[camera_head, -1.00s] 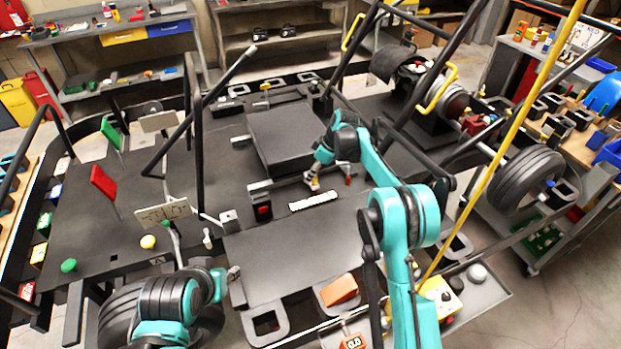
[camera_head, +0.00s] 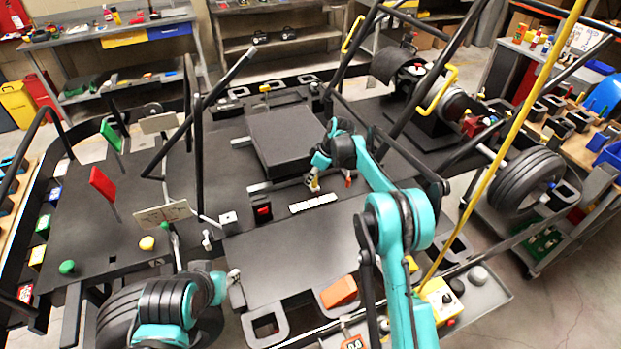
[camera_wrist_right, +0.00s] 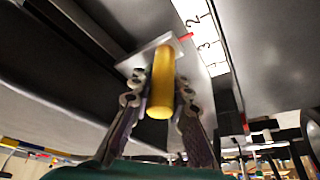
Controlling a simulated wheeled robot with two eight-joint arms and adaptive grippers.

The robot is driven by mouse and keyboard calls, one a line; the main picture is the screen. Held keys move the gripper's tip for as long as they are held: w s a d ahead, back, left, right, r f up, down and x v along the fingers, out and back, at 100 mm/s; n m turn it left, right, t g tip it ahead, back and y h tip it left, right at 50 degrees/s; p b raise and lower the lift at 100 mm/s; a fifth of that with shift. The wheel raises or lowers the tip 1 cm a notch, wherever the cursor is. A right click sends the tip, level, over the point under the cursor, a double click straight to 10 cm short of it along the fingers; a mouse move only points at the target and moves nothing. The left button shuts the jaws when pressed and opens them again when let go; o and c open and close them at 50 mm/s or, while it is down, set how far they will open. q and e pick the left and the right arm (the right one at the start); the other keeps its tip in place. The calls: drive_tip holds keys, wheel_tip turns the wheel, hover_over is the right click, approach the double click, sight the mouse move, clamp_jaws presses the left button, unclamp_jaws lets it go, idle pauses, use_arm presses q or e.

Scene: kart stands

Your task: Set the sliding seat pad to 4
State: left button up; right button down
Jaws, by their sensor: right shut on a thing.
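The sliding seat pad (camera_head: 287,138) is a thick dark square block on the kart stand, left of my right gripper. My right gripper (camera_head: 316,184) is at the pad's near right side. In the right wrist view, its fingers (camera_wrist_right: 164,98) are closed around a yellow cylindrical handle (camera_wrist_right: 161,92) below a pale plate (camera_wrist_right: 150,50). The scale also shows in the head view (camera_head: 313,203). My left gripper (camera_head: 233,277) is low left, its fingers unclear.
A flat dark panel (camera_head: 285,245) lies in front of the scale. An orange wedge (camera_head: 340,292) sits at the near edge. Black upright bars (camera_head: 198,130) stand left of the pad, and a yellow pole (camera_head: 510,140) crosses on the right.

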drive_tip(key=shift+a, duration=0.1)
drive_tip(key=s+a, duration=0.1)
drive_tip(key=a, duration=0.1)
drive_tip(key=s+a, duration=0.1)
drive_tip(key=a, duration=0.4)
drive_tip(key=shift+s+a, duration=0.25)
drive_tip(key=shift+s, duration=0.15)
drive_tip(key=shift+s+a, duration=0.1)
drive_tip(key=shift+a, duration=0.05)
drive_tip(key=c, duration=1.7)
unclamp_jaws()
drive_tip(key=shift+o, duration=1.4)
drive_tip(key=shift+a, duration=0.15)
